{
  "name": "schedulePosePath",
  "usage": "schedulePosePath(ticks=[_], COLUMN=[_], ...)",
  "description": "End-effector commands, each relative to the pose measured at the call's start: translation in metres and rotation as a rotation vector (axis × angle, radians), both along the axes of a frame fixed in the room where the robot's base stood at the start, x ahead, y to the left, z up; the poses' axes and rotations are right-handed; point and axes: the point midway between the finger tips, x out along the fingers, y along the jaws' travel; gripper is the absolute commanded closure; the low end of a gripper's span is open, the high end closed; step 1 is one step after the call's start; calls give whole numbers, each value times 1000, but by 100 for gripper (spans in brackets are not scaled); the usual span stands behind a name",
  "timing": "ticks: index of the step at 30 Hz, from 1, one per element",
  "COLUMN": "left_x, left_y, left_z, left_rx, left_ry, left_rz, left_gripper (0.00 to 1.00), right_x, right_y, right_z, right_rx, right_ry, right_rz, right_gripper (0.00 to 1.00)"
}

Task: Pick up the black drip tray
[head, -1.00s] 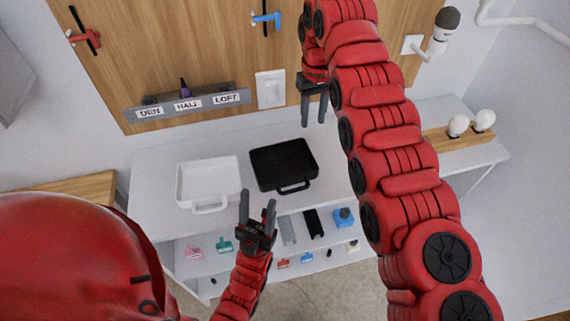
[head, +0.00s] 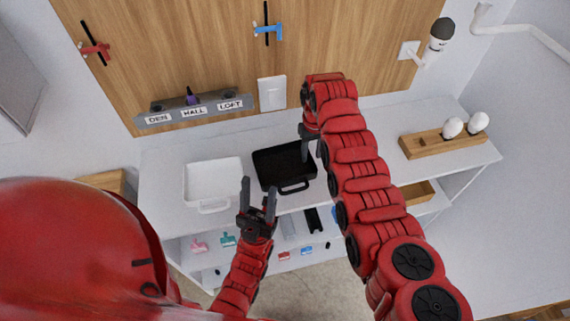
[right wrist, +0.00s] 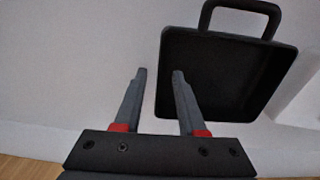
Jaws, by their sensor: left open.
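The black drip tray (head: 272,165) lies on the white upper shelf. It is a shallow tray with a loop handle at its near side. It also shows in the right wrist view (right wrist: 225,80) with the handle at the top. My right gripper (head: 309,148) is at the tray's right end. In the right wrist view, its two fingers (right wrist: 159,73) are apart, one over the tray's inside and one outside, with the tray's rim in line with the gap. I cannot tell whether they touch it. My left gripper (head: 258,186) is open and empty, in front of the shelf.
A white tray (head: 212,184) lies left of the black one. A wooden holder with white bulbs (head: 445,143) stands at the right. A labelled strip (head: 195,111) is on the wall behind. Small items (head: 228,239) lie on the lower shelf.

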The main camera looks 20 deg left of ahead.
Motion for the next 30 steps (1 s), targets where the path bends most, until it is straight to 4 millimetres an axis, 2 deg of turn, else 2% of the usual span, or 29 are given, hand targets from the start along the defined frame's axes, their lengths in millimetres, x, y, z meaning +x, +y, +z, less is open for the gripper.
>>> schedulePosePath(ticks=[1,7,14,16,21,30], left_x=[0,0,0,0,0,0], left_y=[0,0,0,0,0,0], left_z=[11,13,12,12,12,12], left_rx=[0,0,0,0,0,0], left_ry=[-1,0,0,0,0,0], left_rz=[0,0,0,0,0,0], left_gripper=[49,49,49,49,49,49], right_x=[-1,0,0,0,0,0], right_y=[-2,-2,-2,-2,-2,-2], right_z=[-2,-21,-25,-25,-24,-24], right_rx=[-2,-1,-1,0,0,1], right_ry=[3,2,1,0,0,-1], right_rz=[0,-1,-1,-1,-2,-2], right_gripper=[60,60,60,67,98,100])
